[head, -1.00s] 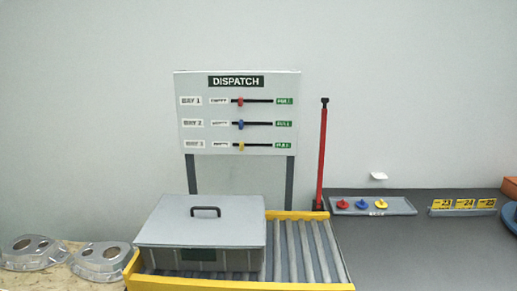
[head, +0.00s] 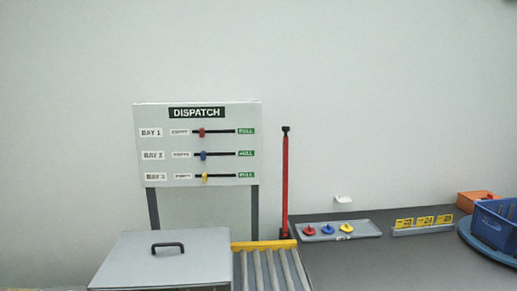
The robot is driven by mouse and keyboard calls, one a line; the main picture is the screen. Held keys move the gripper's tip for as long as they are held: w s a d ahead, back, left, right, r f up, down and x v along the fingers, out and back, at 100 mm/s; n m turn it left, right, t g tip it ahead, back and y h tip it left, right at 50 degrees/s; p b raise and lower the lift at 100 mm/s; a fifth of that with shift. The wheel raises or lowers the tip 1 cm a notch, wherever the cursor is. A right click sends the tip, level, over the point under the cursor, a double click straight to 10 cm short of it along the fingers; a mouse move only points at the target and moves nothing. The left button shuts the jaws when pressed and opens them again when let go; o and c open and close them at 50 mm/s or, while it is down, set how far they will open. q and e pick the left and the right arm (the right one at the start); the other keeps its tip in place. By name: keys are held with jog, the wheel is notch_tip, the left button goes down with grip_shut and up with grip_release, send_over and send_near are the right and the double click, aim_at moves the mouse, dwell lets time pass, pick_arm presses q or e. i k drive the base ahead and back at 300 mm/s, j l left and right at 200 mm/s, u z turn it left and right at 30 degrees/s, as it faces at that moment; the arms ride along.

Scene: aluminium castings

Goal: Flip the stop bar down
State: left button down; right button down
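The stop bar (head: 285,185) is a red bar with a black tip. It stands upright in the head view, at the back right corner of the yellow-framed roller conveyor (head: 266,245). A black piece sits at its foot. A grey lidded box (head: 168,262) with a black handle rests on the left part of the conveyor. Neither of my grippers shows in the head view, so whether they are open or shut is not seen.
The dispatch board (head: 197,112) stands behind the conveyor with red, blue and yellow sliders. A tray (head: 372,229) with coloured pieces, yellow number cards (head: 422,223), an orange box (head: 476,200) and a blue crate (head: 494,222) are right. Dark counter (head: 370,268) is clear in front.

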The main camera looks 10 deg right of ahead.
aim_at(285, 128)
jog(key=i+l, duration=0.9)
jog(key=l+z, duration=0.05)
jog(key=l, duration=0.05)
